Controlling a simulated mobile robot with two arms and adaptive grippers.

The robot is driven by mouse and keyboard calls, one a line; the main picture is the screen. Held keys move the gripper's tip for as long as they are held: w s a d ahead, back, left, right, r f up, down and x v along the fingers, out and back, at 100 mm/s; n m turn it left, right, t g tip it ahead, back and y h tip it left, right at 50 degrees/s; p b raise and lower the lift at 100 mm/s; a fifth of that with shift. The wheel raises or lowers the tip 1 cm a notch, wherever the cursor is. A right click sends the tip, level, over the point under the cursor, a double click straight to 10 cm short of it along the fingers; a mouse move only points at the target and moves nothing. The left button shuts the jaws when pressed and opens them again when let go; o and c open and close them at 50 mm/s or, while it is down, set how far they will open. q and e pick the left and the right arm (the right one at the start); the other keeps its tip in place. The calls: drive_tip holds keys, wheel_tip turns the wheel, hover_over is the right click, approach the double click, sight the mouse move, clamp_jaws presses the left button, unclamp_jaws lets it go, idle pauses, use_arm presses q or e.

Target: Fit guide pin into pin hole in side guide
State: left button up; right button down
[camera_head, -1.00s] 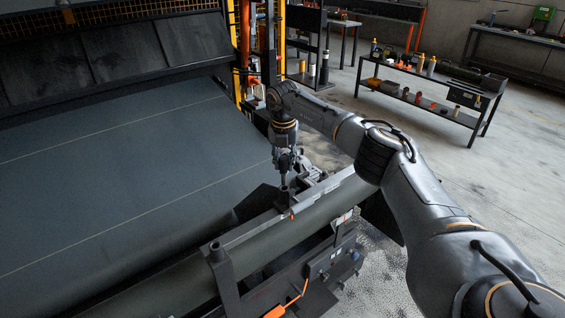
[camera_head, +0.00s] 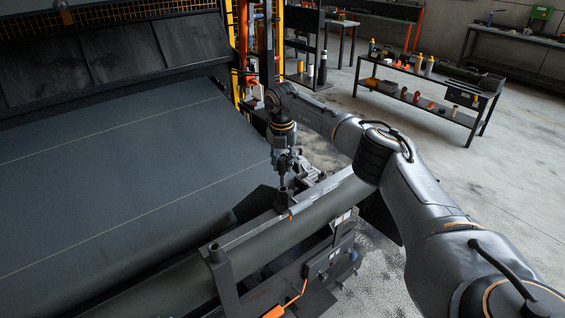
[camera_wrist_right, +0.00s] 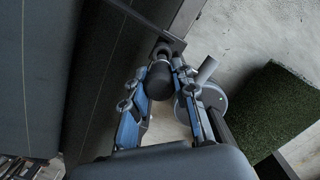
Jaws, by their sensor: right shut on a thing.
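My right gripper (camera_head: 284,177) points down over the side guide (camera_head: 262,222), a long dark rail along the right edge of the machine's belt. In the right wrist view its two blue-grey fingers (camera_wrist_right: 163,85) are shut on the guide pin (camera_wrist_right: 160,80), a dark, thick cylinder. The pin's far end is close to a dark plate (camera_wrist_right: 147,22) of the side guide. The pin hole is hidden, and I cannot tell whether the pin touches or enters it. My left gripper is not in view.
A wide dark belt (camera_head: 110,165) fills the left. A dark post (camera_head: 219,268) stands at the rail's near end. A green turf piece (camera_wrist_right: 275,110) lies at the right in the wrist view. A workbench with bottles (camera_head: 430,88) stands behind on open floor.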

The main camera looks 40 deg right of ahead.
sight(282, 173)
idle(0.4)
drive_tip(key=shift+f+b, duration=1.45)
drive_tip(key=shift+f, duration=1.6)
drive_tip(key=c, duration=1)
unclamp_jaws()
drive_tip(key=shift+r, duration=0.1)
drive_tip(key=r, duration=0.8)
drive_tip(key=s+a+r, duration=0.1)
drive_tip(key=r, duration=0.2)
drive_tip(key=shift+r, duration=0.4)
